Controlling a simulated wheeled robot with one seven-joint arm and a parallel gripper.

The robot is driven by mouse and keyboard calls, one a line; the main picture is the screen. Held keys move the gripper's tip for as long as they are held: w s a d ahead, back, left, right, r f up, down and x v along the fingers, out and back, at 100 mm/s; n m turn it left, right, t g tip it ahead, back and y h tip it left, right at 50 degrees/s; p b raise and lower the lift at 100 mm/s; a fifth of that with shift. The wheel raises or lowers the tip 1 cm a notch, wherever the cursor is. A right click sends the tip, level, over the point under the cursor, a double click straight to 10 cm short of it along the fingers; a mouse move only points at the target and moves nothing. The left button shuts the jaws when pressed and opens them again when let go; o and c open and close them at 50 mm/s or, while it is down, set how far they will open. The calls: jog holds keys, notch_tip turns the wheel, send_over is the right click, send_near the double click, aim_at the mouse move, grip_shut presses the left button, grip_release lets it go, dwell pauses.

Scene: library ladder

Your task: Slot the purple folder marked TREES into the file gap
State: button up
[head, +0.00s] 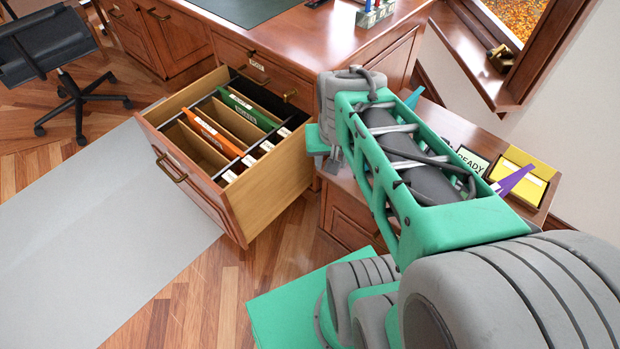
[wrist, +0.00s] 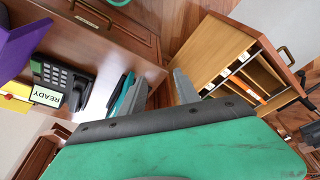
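The open file drawer (head: 279,184) holds an orange folder (head: 212,137) and a green folder (head: 249,111) among wooden dividers with white tabs. Open spaces show between the dividers; I cannot tell which is the file gap. My gripper (wrist: 159,80) is open and empty, apart from the purple folder.
The yellow box (head: 526,172) and READY sign (head: 472,160) are on the side desk. A black phone (wrist: 62,76) and a teal item (wrist: 121,92) sit nearby. The main desk (head: 310,40) is behind the drawer. A black chair (head: 50,55) is left; the grey mat (head: 100,230) is clear.

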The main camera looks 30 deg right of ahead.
jog(key=shift+o, duration=0.4)
jog(key=s+a+n+y, duration=0.1)
jog(key=a+n, duration=0.3)
jog(key=a, duration=0.5)
jog(key=shift+s+a+f, duration=0.15)
jog(key=shift+s+a, duration=0.15)
jog(key=shift+s, duration=0.25)
jog(key=w+d+f+m+h+b, duration=0.1)
jog(key=d+m, duration=0.2)
jog(key=d, duration=0.3)
jog(key=w+d+f+m+b, duration=0.1)
jog(key=d+m+b, duration=0.1)
jog(key=d, duration=0.5)
jog(key=m+g+h+b, duration=0.3)
jog(key=m+b, duration=0.2)
jog(key=m, duration=0.8)
send_near(488, 188)
jog(key=x, duration=0.6)
jog(key=shift+s+a+f, duration=0.15)
jog(key=shift+s+a, duration=0.1)
jog(key=shift+s, duration=0.1)
jog(key=shift+f+b, duration=0.55)
jog(key=shift+f, duration=0.15)
jog(key=d+b+x, duration=0.1)
jog(key=b+x, duration=0.2)
jog(key=x, duration=0.4)
jog(key=shift+w+h, duration=0.15)
jog(key=shift+h, duration=0.15)
jog(key=shift+c, duration=0.3)
